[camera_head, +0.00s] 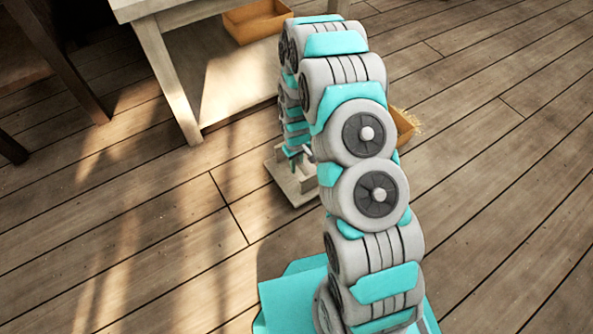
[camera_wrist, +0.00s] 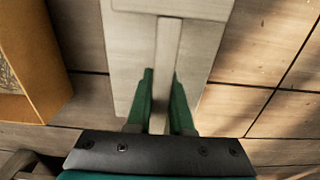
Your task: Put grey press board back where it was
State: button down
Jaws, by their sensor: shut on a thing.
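The grey press board (camera_wrist: 134,62) fills the upper middle of the wrist view, a pale greyish plank with a narrow raised bar (camera_wrist: 168,50) along its middle. My gripper (camera_wrist: 163,85) has green fingers on both sides of that bar and is shut on it. In the head view the pale board (camera_head: 283,183) shows low beside my arm, partly hidden by it, with my gripper (camera_head: 296,160) above it. I cannot tell whether the board touches the floor. No press can be made out in either view.
A wooden table (camera_head: 185,110) stands at the upper left, with an orange crate (camera_head: 258,22) by it. Another orange box (camera_head: 404,126) is partly hidden behind my arm; an orange box (camera_wrist: 40,60) is left of the board in the wrist view. Open plank floor lies right.

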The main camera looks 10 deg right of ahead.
aim_at(297, 173)
notch_tip(297, 173, down, 3)
jog(key=shift+f, duration=0.15)
jog(key=c, duration=0.8)
grip_release()
jog(key=r, duration=1.4)
jog(key=shift+s+p, duration=0.2)
jog(key=shift+p, duration=0.2)
jog(key=s+r+m, duration=0.1)
jog(key=s+r, duration=0.4)
jog(key=r, duration=0.3)
jog(key=s+r, duration=0.4)
jog(key=r, duration=0.3)
jog(key=s+r+m+g, duration=0.1)
jog(key=s+r, duration=0.6)
jog(key=s, duration=0.6)
jog(key=s+r+m, duration=0.1)
jog(key=s+r, duration=0.6)
jog(key=s, duration=0.5)
jog(key=shift+s+m+g, duration=0.3)
jog(key=shift+s+g, duration=0.05)
jog(key=shift+g, duration=0.05)
jog(key=shift+r, duration=0.15)
